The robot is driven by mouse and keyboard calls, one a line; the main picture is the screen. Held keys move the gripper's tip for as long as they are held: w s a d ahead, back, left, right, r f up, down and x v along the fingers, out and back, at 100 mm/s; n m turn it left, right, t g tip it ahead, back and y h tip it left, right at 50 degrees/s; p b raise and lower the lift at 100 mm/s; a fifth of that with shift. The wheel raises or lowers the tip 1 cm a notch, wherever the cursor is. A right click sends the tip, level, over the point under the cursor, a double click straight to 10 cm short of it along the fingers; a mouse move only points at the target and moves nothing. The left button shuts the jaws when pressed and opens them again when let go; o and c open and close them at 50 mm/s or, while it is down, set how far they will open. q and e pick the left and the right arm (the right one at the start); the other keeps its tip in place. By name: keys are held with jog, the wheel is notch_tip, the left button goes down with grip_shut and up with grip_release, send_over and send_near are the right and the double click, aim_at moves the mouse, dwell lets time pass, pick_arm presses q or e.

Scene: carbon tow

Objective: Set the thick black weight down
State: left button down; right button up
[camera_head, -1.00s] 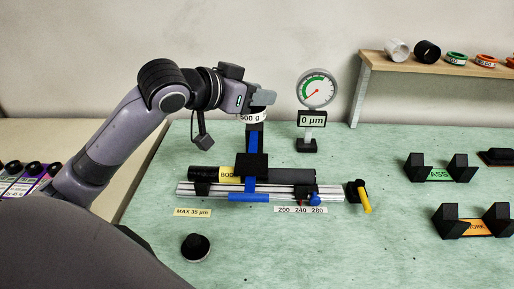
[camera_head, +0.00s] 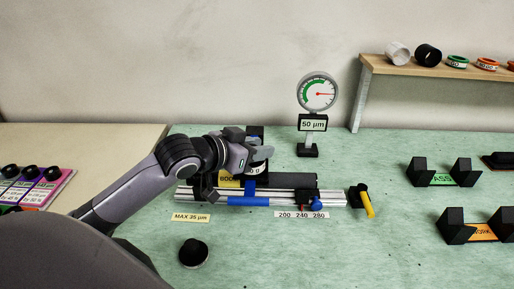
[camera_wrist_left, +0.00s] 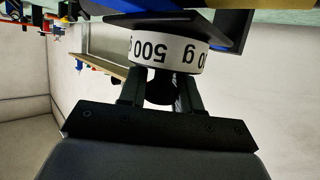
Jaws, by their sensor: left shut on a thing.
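The thick black weight has a white band marked 500 g and shows partly behind my gripper in the head view (camera_head: 256,169). In the left wrist view the weight (camera_wrist_left: 165,53) is upside down, its band against or very near a flat black plate (camera_wrist_left: 205,27). My left gripper (camera_head: 262,154) is shut on the weight's dark knob (camera_wrist_left: 160,91), with a finger on each side. The fixture below has a silver rail (camera_head: 335,198), a blue clamp and a black bar. Whether the weight rests fully on the plate is hard to tell.
A dial gauge (camera_head: 318,93) stands behind the fixture, its display reading 50 µm. A round black puck (camera_head: 194,252) lies on the green table in front. Black cradles (camera_head: 443,171) stand at the right. A wooden shelf (camera_head: 440,68) holds several rings.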

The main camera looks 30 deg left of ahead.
pick_arm(q)
jog(key=shift+r, duration=0.1)
jog(key=c, duration=0.8)
grip_release()
jog(key=shift+p+v, duration=2.15)
jog(key=shift+v, duration=3.85)
